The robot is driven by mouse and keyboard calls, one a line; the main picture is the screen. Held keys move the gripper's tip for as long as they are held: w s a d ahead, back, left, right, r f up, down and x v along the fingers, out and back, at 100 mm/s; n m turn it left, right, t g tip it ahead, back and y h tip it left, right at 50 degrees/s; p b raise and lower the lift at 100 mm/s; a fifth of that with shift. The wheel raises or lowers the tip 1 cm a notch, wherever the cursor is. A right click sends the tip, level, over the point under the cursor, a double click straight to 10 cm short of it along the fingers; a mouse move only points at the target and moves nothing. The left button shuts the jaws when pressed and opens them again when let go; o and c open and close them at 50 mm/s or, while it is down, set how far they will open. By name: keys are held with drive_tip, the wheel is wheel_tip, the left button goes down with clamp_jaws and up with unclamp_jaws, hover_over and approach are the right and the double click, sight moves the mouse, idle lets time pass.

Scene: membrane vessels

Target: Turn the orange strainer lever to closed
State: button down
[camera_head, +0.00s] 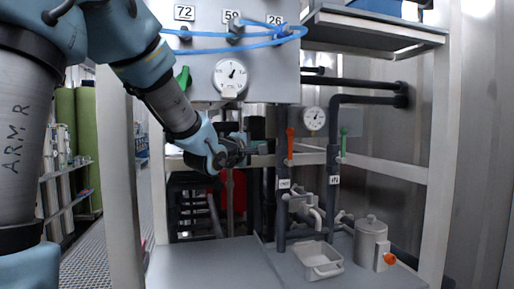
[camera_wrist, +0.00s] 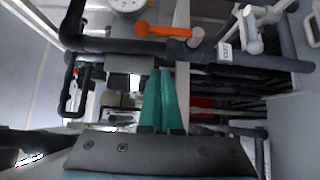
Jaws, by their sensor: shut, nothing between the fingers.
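The orange lever (camera_head: 290,143) is on a dark vertical pipe in the head view, its handle pointing up along the pipe. In the wrist view the orange lever (camera_wrist: 165,30) lies along the pipe, which runs across the picture, with its pivot end at the right, near a white label. My gripper (camera_head: 262,149) is just left of the lever in the head view, apart from it as far as I can tell. In the wrist view my gripper's teal fingers (camera_wrist: 158,76) are together and empty, pointing toward the pipe below the lever.
A green lever (camera_head: 343,142) is on the neighbouring pipe at the right. A grey panel with a gauge (camera_head: 230,77) and blue hoses hangs above my gripper. A white tray (camera_head: 319,261) and a grey pot (camera_head: 371,244) with an orange knob stand lower right.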

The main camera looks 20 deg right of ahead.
sight(290, 147)
drive_tip(key=w+d+p, duration=0.2)
drive_tip(key=d, duration=0.6)
drive_tip(key=shift+w+d, duration=0.15)
drive_tip(key=shift+w, duration=0.25)
drive_tip(key=shift+d, duration=0.1)
